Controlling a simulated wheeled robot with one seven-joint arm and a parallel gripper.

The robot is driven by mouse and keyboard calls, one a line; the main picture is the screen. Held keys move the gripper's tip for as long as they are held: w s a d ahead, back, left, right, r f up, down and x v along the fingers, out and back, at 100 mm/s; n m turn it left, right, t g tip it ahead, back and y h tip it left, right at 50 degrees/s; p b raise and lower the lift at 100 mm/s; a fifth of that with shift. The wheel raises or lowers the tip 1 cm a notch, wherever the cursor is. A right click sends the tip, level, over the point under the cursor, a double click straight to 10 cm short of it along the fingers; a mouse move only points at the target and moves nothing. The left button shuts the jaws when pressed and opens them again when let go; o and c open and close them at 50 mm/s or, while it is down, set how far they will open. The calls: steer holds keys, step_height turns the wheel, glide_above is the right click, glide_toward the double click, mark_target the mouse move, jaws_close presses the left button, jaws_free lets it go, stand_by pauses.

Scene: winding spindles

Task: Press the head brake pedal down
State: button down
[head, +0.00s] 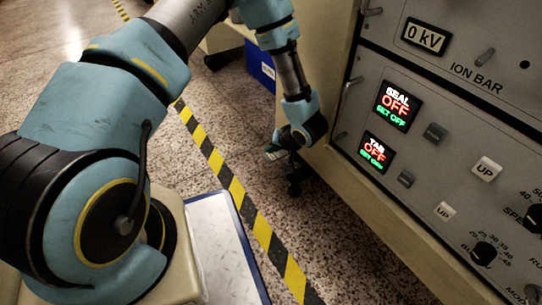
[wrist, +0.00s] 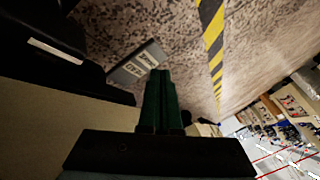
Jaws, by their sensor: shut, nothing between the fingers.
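My gripper (wrist: 161,74) shows in the wrist view with its two dark green fingers side by side and shut, holding nothing. A grey plate with dark lettering (wrist: 136,65), which looks like the pedal, lies just left of the fingertips above the speckled floor. Its lettering is too small to read for certain, and the fingers cover part of its right end. I cannot tell whether the fingertips touch it or whether it is pressed. In the head view my gripper (head: 276,152) hangs low beside the machine cabinet, and the pedal cannot be made out there.
The control panel (head: 455,120) with lit displays and buttons fills the right of the head view. Yellow-black floor tape (head: 237,192) runs along the speckled floor. A blue box (head: 260,68) stands behind my forearm. Shelves with items (wrist: 285,115) show at the wrist view's right.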

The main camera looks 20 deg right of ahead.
mark_target(270, 156)
steer(key=shift+f, duration=0.15)
stand_by(0.5)
steer(key=shift+f+p, duration=0.3)
steer(key=shift+f, duration=1.15)
stand_by(1.2)
steer(key=shift+r, duration=0.1)
steer(key=shift+r+p, duration=1.55)
steer(key=shift+p, duration=0.5)
step_height(270, 156, up, 5)
steer(key=p, duration=0.5)
steer(key=shift+p, duration=0.3)
